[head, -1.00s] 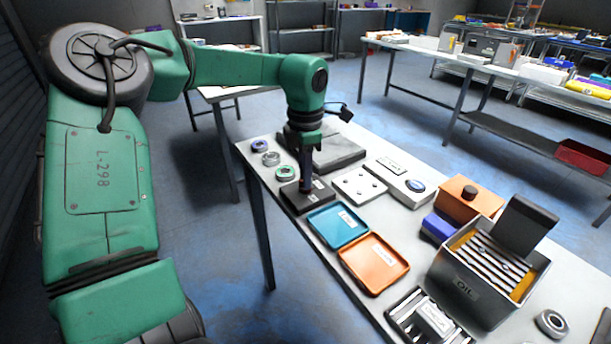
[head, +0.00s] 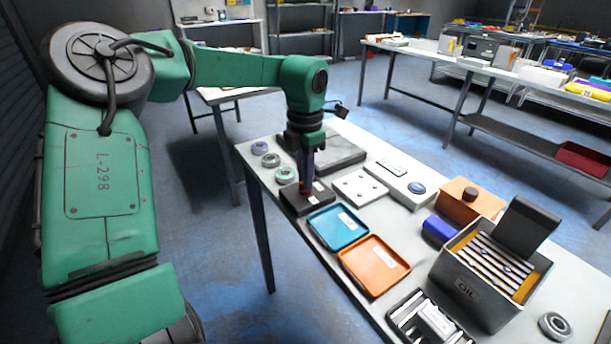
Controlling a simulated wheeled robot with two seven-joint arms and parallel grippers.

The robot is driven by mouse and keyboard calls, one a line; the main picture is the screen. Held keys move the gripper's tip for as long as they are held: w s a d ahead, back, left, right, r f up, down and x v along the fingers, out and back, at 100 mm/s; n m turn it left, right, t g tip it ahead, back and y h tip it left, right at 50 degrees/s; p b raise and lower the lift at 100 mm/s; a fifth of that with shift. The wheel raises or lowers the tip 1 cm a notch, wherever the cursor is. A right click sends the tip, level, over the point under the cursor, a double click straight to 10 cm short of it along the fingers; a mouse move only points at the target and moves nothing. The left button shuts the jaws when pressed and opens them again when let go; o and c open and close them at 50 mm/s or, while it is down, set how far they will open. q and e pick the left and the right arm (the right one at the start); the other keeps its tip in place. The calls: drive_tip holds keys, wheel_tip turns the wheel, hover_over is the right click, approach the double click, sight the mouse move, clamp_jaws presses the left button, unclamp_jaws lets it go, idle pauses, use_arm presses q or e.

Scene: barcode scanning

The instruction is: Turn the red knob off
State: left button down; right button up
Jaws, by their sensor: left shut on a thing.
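The red knob (head: 306,188) shows as a small red patch on top of a dark box (head: 305,204) at the near left part of the table. My left gripper (head: 306,182) points straight down at it and is shut on the knob. The fingers hide most of the knob, so its exact angle cannot be told. My right gripper is not in view.
A teal tray (head: 338,228) and an orange tray (head: 375,266) lie just right of the box. A grey plate (head: 340,154) is behind. An open oil box (head: 468,289) stands at the right.

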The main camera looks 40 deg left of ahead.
use_arm(q)
drive_tip(key=c, duration=0.9)
unclamp_jaws()
drive_tip(key=shift+r, duration=0.1)
wheel_tip(320, 180, up, 14)
drive_tip(key=shift+r+p, duration=0.25)
drive_tip(key=shift+p, duration=0.45)
